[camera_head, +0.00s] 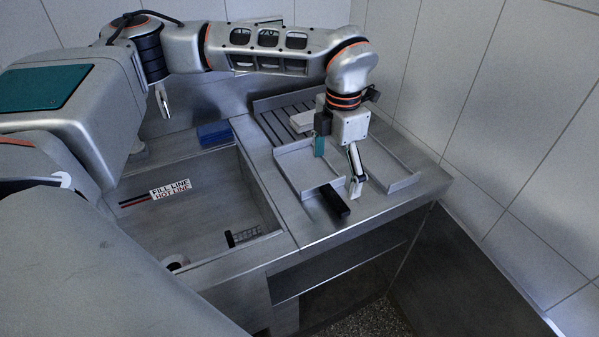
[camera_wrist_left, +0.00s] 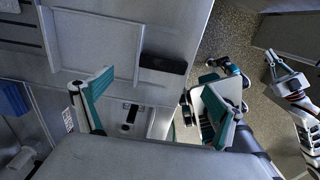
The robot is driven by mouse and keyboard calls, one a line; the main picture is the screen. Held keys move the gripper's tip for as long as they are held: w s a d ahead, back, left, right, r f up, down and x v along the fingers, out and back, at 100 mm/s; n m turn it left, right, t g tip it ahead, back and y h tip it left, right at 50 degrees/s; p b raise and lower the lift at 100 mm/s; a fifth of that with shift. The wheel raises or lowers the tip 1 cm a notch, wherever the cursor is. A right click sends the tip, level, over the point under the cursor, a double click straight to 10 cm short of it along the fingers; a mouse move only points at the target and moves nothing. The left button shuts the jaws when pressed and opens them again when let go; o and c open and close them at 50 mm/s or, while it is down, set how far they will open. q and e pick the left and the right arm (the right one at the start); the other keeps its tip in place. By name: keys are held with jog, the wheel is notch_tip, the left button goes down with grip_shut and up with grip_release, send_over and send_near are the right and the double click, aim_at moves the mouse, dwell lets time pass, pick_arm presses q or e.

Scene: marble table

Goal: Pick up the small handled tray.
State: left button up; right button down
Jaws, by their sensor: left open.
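The small handled tray (camera_head: 300,168) is grey with low walls and lies flat on the steel counter. Its black handle (camera_head: 335,201) sticks out toward the front edge. In the left wrist view the tray (camera_wrist_left: 98,45) is at the upper left, with the handle (camera_wrist_left: 164,63) to its right. My left gripper (camera_head: 338,172) is open and empty, pointing down close above the tray's right and handle end. Its parted fingers also show in the left wrist view (camera_wrist_left: 168,95); contact cannot be told. My right gripper (camera_wrist_left: 275,65) seems visible at the far right, too small to read.
A deep sink (camera_head: 190,210) lies left of the tray, with a blue block (camera_head: 214,133) on its back rim. A ribbed rack (camera_head: 285,115) and a pale block (camera_head: 303,121) are behind the tray. A raised grey edge (camera_head: 405,183) is to the right, before the tiled wall.

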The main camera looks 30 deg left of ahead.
aim_at(332, 197)
pick_arm(q)
jog(key=shift+a+f, duration=0.25)
jog(key=shift+f, duration=0.2)
jog(key=shift+s+d+f+p, duration=0.1)
jog(key=shift+d+f+p, duration=0.1)
jog(key=shift+f, duration=1.55)
jog(key=shift+s+d+f+p, duration=0.1)
jog(key=shift+d+f+p, duration=0.05)
jog(key=shift+f, duration=1.55)
jog(key=c, duration=1.3)
